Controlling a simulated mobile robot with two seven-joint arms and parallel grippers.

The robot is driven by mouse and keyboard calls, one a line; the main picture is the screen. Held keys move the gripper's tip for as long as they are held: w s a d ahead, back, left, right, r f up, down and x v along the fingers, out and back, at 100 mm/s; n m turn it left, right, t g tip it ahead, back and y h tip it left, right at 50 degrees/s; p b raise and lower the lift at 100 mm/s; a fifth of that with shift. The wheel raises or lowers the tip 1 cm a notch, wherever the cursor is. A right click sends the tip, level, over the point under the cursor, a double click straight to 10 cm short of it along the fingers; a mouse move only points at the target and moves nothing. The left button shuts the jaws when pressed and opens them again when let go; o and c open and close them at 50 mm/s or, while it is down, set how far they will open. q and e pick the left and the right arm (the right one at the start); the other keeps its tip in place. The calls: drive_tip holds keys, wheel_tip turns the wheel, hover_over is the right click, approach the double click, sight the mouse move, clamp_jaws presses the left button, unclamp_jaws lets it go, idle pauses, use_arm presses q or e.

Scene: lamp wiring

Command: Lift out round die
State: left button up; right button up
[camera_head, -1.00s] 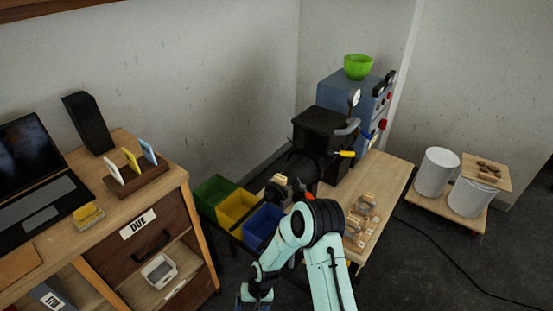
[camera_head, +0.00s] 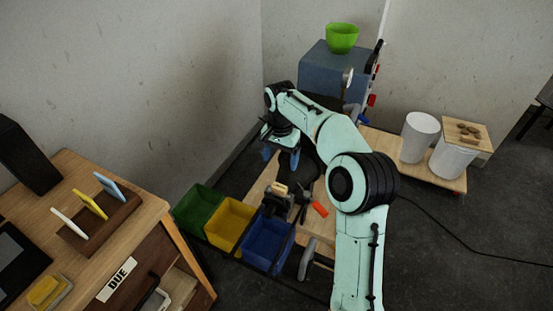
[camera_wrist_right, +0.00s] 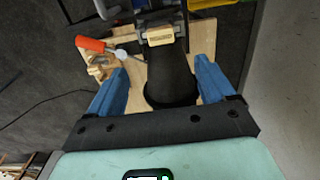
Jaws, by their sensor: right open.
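My right gripper (camera_head: 280,157) points down over the bench, beside a black machine with a rounded dark body (camera_head: 307,165). In the right wrist view its two blue fingers (camera_wrist_right: 162,66) are spread apart, with the dark round body (camera_wrist_right: 172,80) showing between and beyond them. I cannot see contact. A small dark tool with a tan block (camera_head: 280,188) stands on the bench; the block also shows at the top of the wrist view (camera_wrist_right: 160,37). I cannot pick out a round die for certain. My left gripper is out of view.
Green (camera_head: 197,208), yellow (camera_head: 231,222) and blue (camera_head: 267,243) bins line the bench's left side. An orange-handled tool (camera_head: 320,208) lies on the bench (camera_head: 325,228). A blue-grey cabinet (camera_head: 330,72) with a green bowl (camera_head: 342,38) stands behind. White cylinders (camera_head: 420,137) are at right.

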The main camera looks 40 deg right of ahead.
sight(279, 186)
wheel_tip(279, 186, down, 13)
drive_tip(key=shift+f, duration=0.1)
idle(0.3)
drive_tip(key=shift+w, duration=0.1)
drive_tip(key=c, duration=1.3)
drive_tip(key=shift+o, duration=0.2)
drive_tip(key=shift+r, duration=0.75)
wheel_tip(279, 186, up, 12)
idle(1.3)
